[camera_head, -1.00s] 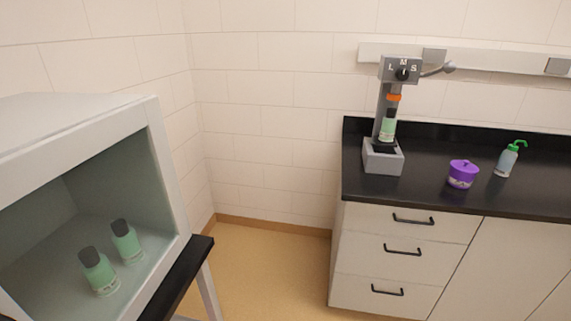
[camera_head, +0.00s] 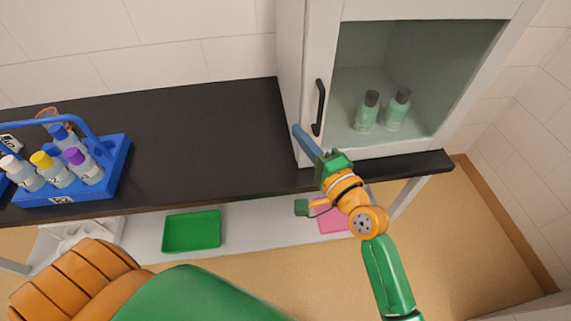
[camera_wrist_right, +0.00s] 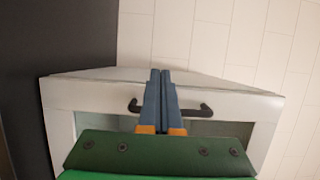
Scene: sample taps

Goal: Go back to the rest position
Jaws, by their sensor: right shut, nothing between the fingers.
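My right gripper (camera_head: 300,138) is shut and empty. Its two blue fingers lie together in front of the white cabinet's (camera_head: 290,60) lower left corner, just below and left of the black door handle (camera_head: 319,107). I see no grip on the handle. In the right wrist view the closed fingers (camera_wrist_right: 160,76) point up the picture and overlap the middle of the handle (camera_wrist_right: 194,112); whether they touch it I cannot tell. The cabinet's glass door looks shut. My left gripper is not in view.
Two green bottles (camera_head: 367,112) with dark caps stand inside the cabinet. A blue rack (camera_head: 118,160) of capped bottles stands on the black bench (camera_head: 200,130) at left. A green tray (camera_head: 192,230) sits on the shelf below. The bench between rack and cabinet is clear.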

